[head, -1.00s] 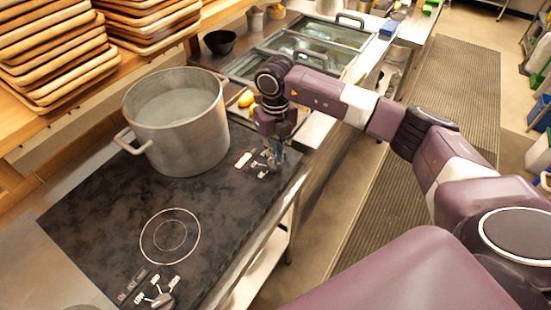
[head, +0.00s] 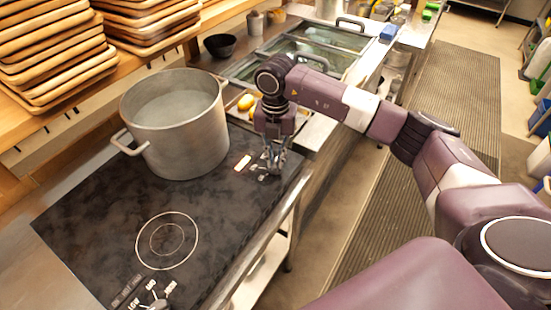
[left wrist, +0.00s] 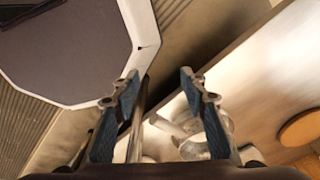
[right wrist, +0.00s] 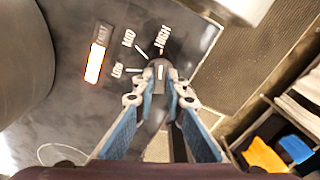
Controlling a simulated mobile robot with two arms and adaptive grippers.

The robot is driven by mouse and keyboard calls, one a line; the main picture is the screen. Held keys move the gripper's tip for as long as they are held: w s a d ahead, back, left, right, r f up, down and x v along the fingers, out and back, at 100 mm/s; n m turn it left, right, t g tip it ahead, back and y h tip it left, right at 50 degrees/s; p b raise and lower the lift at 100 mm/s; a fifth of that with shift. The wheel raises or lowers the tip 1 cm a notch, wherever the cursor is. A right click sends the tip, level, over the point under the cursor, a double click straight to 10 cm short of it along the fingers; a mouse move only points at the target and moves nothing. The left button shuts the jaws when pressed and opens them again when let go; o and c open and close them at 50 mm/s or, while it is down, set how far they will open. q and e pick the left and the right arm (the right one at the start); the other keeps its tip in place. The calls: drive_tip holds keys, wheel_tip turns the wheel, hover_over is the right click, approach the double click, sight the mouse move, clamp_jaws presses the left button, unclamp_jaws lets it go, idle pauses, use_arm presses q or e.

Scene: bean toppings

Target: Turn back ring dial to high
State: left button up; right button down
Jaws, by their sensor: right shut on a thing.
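The back ring dial (right wrist: 158,78) is a small dark knob on the black stove, with a white mark. In the right wrist view the mark points roughly up the picture, close to the HIGH label (right wrist: 163,38). MED (right wrist: 129,38) and LOW (right wrist: 117,70) lie to its left. My right gripper (right wrist: 160,88) is shut on the dial, one finger on each side. In the head view the right gripper (head: 275,165) points down at the stove's right corner and hides most of the dial. My left gripper (left wrist: 158,85) is open and empty.
A large metal pot (head: 180,125) stands on the stove's back ring, left of my right gripper. A lit orange indicator (right wrist: 95,64) shows beside the labels. A front ring (head: 167,240) is bare, with another dial (head: 158,300) near it. Wooden trays (head: 55,50) are stacked behind.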

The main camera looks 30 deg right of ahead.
sight(276, 162)
drive_tip(key=shift+w+r, duration=0.15)
idle(0.3)
drive_tip(key=c, duration=2)
unclamp_jaws()
drive_tip(key=shift+o, duration=0.2)
wheel_tip(276, 162, up, 12)
